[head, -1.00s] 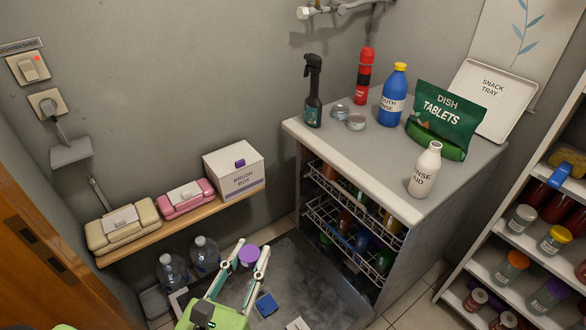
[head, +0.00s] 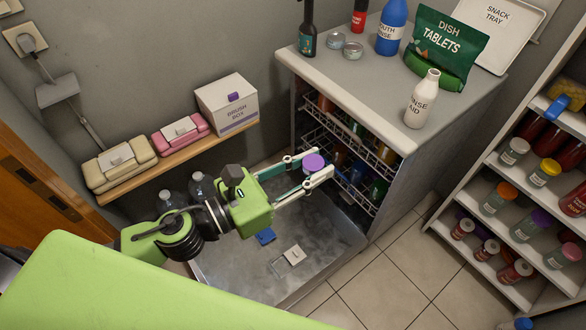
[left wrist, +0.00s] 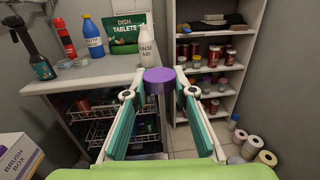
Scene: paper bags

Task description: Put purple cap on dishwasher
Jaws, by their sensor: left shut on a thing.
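The purple cap (head: 313,163) is held between the two fingertips of my left gripper (head: 312,167), in front of the dishwasher's racks in the head view. In the left wrist view the cap (left wrist: 159,80) sits between the fingertips (left wrist: 160,88), its purple side showing. The dishwasher (head: 345,105) has a pale grey top and an open front with wire racks full of items. The cap is outside the front, and in the head view it appears lower than the top's edge. My right gripper is not in view.
On the dishwasher top stand a white rinse aid bottle (head: 422,99), green dish tablets bag (head: 447,47), blue bottle (head: 392,28), small tins (head: 353,50), a dark spray bottle (head: 307,35) and snack tray (head: 496,34). Shelves with jars (head: 515,152) stand right. The top's front middle is clear.

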